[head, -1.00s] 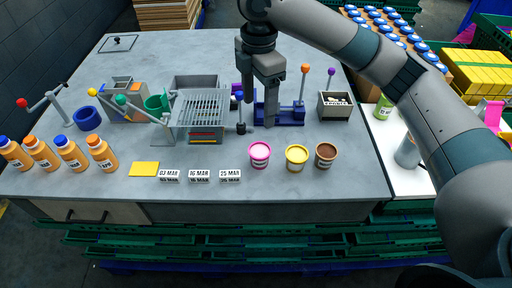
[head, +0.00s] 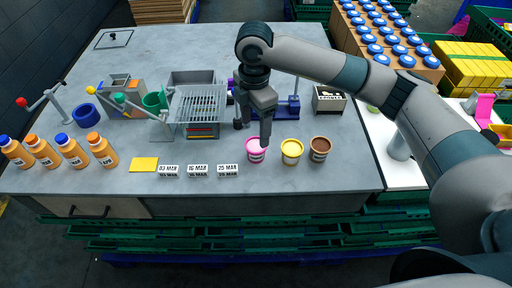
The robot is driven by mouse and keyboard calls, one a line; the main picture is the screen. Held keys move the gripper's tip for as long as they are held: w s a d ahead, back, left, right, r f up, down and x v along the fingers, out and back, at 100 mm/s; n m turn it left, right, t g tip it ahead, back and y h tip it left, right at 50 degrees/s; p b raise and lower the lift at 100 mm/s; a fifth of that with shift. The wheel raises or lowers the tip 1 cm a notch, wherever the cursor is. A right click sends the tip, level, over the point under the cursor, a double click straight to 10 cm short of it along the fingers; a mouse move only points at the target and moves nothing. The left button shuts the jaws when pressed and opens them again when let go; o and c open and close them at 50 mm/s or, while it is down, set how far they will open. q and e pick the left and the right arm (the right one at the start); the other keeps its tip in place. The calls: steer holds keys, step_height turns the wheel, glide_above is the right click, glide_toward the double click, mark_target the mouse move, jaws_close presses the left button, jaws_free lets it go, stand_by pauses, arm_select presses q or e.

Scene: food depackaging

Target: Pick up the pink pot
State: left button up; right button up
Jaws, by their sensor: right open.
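The pink pot (head: 256,151) stands upright on the grey table, at the left end of a row with a yellow pot (head: 291,151) and a brown pot (head: 320,149). My right gripper (head: 254,143) points down at the pink pot. One finger overlaps the pot's right side in the head view, and the other seems to be at its far left side. The jaws are open; I cannot tell whether they touch the pot. My left gripper is not in view.
Date blocks (head: 198,170) and a yellow card (head: 144,164) lie left of the pots. A grey grating stand (head: 198,104) stands behind left. A box labelled spoons (head: 328,99) stands behind right. The table's front edge is close to the pots.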

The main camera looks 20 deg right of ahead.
mark_target(257, 144)
steer(key=shift+f+p, duration=0.3)
steer(key=shift+f, duration=1.45)
steer(key=shift+d+f+p, duration=0.15)
steer(key=shift+f+p, duration=0.25)
steer(key=shift+p, duration=0.1)
steer(key=f, duration=0.1)
steer(key=f+p, duration=0.1)
steer(key=f, duration=0.1)
steer(key=shift+w+d+p, duration=0.1)
steer(key=shift+d+p, duration=0.15)
steer(key=shift+p, duration=0.05)
steer(key=shift+f, duration=0.7)
steer(key=c, duration=1.1)
